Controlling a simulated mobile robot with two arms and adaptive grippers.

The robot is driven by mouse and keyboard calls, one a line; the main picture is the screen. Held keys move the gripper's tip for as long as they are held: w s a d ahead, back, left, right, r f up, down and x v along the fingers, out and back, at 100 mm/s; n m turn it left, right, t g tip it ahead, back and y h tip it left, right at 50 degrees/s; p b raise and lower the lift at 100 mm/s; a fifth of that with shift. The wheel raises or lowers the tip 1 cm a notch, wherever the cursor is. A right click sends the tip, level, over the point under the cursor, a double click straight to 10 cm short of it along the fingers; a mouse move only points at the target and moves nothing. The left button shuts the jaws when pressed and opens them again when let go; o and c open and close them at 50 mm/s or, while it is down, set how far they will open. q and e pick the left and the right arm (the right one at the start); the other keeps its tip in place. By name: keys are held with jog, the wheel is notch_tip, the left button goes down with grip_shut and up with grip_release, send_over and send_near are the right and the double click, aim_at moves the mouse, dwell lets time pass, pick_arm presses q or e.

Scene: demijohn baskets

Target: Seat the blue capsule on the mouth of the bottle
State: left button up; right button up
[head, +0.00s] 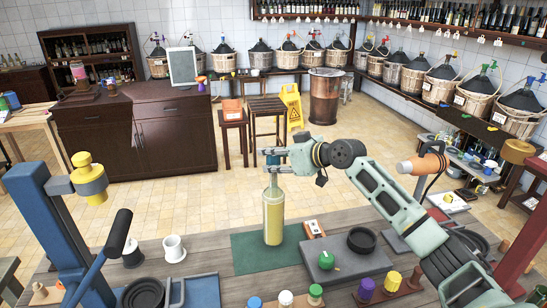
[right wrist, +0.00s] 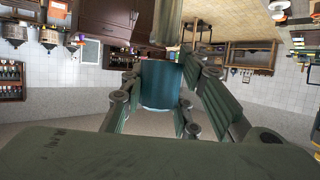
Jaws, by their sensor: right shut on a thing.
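A bottle (head: 273,217) of pale yellow liquid stands upright on a dark green mat (head: 240,247) on the table. My right gripper (head: 273,158) is above the bottle's neck, its fingers shut on the sides of the blue capsule (right wrist: 160,84). In the head view the fingers partly cover the capsule (head: 272,160), and it lines up roughly with the bottle's mouth. The right wrist view is upside down and shows the bottle's neck (right wrist: 168,22) beyond the capsule. I cannot tell whether capsule and mouth touch. My left gripper is not in view.
A blue stand (head: 50,230) with a black lever rises at the left. A grey board (head: 345,262) with a green knob-like piece and a black ring lies right of the bottle. Several coloured stoppers line the front edge.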

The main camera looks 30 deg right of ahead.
aim_at(276, 181)
jog(key=shift+f+b, duration=2.1)
jog(key=shift+f, duration=0.85)
dwell(0.4)
jog(key=o, duration=0.8)
jog(key=shift+r, duration=0.1)
jog(key=shift+s+d, duration=0.2)
jog(key=shift+s, duration=0.15)
jog(key=shift+r+v, duration=0.2)
jog(key=shift+v, duration=5.4)
jog(key=shift+a, duration=0.1)
